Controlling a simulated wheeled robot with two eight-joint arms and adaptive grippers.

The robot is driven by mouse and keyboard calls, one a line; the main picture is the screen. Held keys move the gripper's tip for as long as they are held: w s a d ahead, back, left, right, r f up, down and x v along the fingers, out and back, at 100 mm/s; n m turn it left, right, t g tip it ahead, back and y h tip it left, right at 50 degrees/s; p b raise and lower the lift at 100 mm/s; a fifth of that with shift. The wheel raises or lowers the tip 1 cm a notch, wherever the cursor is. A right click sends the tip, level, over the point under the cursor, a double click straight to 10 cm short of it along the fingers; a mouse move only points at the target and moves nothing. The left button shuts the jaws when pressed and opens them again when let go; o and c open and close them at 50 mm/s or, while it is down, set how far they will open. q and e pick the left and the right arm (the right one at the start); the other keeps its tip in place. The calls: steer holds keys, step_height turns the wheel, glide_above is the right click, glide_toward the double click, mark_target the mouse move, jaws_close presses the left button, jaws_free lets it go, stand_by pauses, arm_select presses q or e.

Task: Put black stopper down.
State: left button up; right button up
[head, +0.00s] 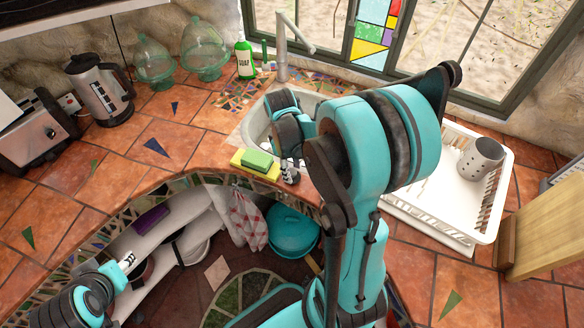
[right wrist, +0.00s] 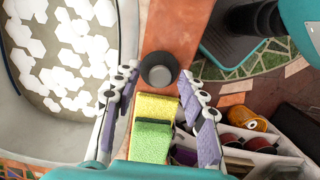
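The black stopper (right wrist: 159,69) shows in the right wrist view as a small dark round piece with a grey centre. In the head view my right gripper (head: 291,172) is low at the sink's front edge, right of the sponges; the stopper is hard to make out there. I cannot tell whether the stopper touches the tile. My left gripper (head: 124,263) is at the lower left, away from the counter, its fingers small and unclear.
A green sponge (head: 257,159) lies on a yellow sponge (head: 254,171), close to my right gripper. The sink (head: 257,122) is behind. A white dish rack (head: 455,236) with a grey utensil holder (head: 481,159) stands right. Counter tiles to the left are mostly free.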

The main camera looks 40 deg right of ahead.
steer(key=shift+r+p, duration=0.3)
step_height(320, 180, up, 11)
steer(key=w+p, duration=0.1)
steer(key=p, duration=0.2)
steer(key=s+a+r+m+t, duration=0.2)
steer(key=a+t, duration=0.2)
steer(key=a, duration=0.2)
steer(key=s+a+r+m+t, duration=0.2)
steer(key=s+a+m+t, duration=0.1)
steer(key=a, duration=0.4)
steer(key=shift+s+a+t+y, duration=0.2)
steer(key=shift+a+t+y, duration=0.1)
steer(key=shift+t, duration=0.4)
step_height(320, 180, down, 7)
steer(key=b, duration=0.6)
